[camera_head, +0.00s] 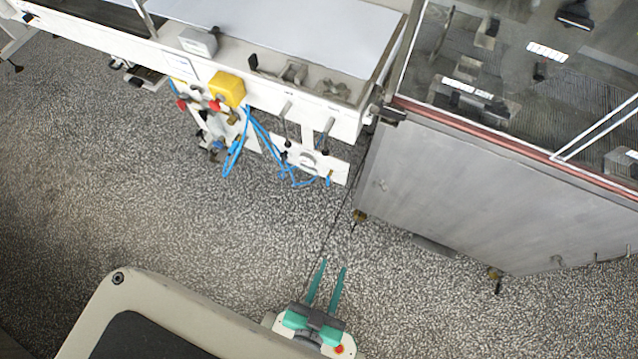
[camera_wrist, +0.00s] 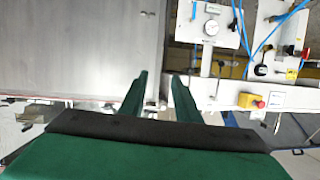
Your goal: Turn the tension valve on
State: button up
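My gripper (camera_head: 328,264) is open and empty, its two green fingers apart over the floor. The fingers also show in the wrist view (camera_wrist: 160,82), with a gap between them. Ahead of it is white pneumatic gear with blue hoses under the white machine: a panel with a round gauge (camera_wrist: 211,27) and a black-handled valve (camera_wrist: 262,70) show in the wrist view. Red knobs (camera_head: 214,105) show beside the yellow box in the head view. Which of these is the tension valve I cannot tell. My gripper touches none of them.
A yellow box (camera_head: 227,89) is on the white machine's edge; in the wrist view it bears a red button (camera_wrist: 251,101). Blue hoses (camera_head: 262,140) hang below. A grey metal cabinet (camera_head: 460,195) with a glass top stands at right. Speckled floor (camera_head: 200,225) between is clear.

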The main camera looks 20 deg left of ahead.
jog(key=w+a+f+g, duration=0.1)
jog(key=w+a+f, duration=0.2)
jog(key=f, duration=0.3)
jog(key=w+a+f, duration=0.2)
jog(key=a+f, duration=0.1)
jog(key=f, duration=0.3)
jog(key=h, duration=0.1)
send_near(327, 182)
jog(key=x, duration=0.8)
jog(key=shift+w+f, duration=0.3)
grip_shut()
